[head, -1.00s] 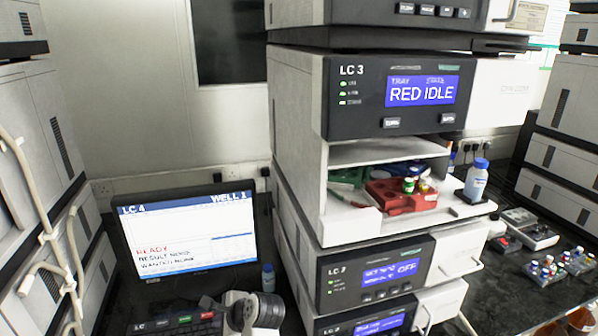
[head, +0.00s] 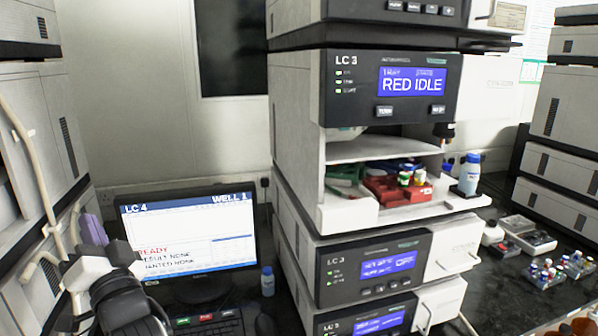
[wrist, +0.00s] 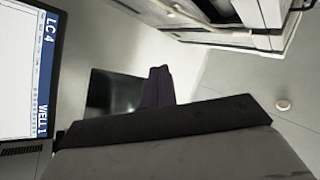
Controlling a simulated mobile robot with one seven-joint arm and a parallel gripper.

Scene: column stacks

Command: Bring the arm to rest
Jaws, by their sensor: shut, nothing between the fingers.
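My gripper (wrist: 158,86) shows in the wrist view as dark purple fingers pressed together, with nothing between them. In the head view its purple fingers (head: 92,230) point up at the lower left, left of the monitor and in front of the left-hand instrument stack. My grey and white arm links show below them. The gripper appears apart from the monitor and the stack, though the exact gap is hard to judge.
The LC 4 monitor (head: 190,238) stands right of my gripper, with a keyboard (head: 208,324) below. The LC 3 stack (head: 298,150) holds a red tray (head: 385,190) and a blue-capped bottle (head: 469,175) on its open shelf. Vial racks (head: 545,275) stand on the right bench.

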